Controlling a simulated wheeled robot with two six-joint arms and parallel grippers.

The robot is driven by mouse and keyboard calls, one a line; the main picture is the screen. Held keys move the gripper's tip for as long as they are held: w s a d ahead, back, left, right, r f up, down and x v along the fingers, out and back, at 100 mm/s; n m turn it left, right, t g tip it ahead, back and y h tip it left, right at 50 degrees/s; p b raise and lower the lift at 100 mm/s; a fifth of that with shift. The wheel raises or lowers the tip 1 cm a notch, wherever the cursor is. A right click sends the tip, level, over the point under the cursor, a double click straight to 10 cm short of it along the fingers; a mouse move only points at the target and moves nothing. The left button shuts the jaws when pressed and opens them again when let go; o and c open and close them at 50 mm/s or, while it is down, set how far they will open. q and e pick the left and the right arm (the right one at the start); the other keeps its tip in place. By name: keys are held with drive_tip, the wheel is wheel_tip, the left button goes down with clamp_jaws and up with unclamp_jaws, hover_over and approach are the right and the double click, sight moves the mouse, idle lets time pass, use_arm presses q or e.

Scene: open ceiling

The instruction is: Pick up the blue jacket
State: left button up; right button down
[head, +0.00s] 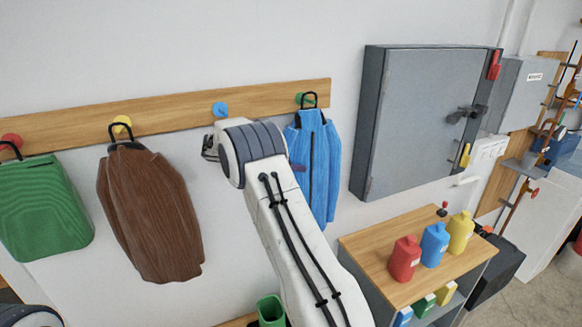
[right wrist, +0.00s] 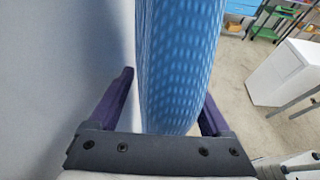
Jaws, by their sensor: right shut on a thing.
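The blue jacket (head: 320,160) hangs by a black loop from the green peg (head: 303,99) at the right end of the wooden rail. My right gripper (head: 298,168) reaches it from the left. My own wrist hides most of the gripper and the jacket's left edge in the head view. In the right wrist view the blue jacket (right wrist: 178,65) fills the space between the purple fingers of my right gripper (right wrist: 168,95), which is shut on it. My left gripper is out of view.
A grey wall cabinet (head: 425,120) is to the right. Below it, a wooden-topped stand (head: 375,250) carries red, blue and yellow bottles.

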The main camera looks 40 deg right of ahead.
drive_tip(key=s+a+b, duration=0.4)
drive_tip(key=s+b, duration=0.3)
drive_tip(key=s, duration=0.9)
drive_tip(key=shift+s, duration=0.35)
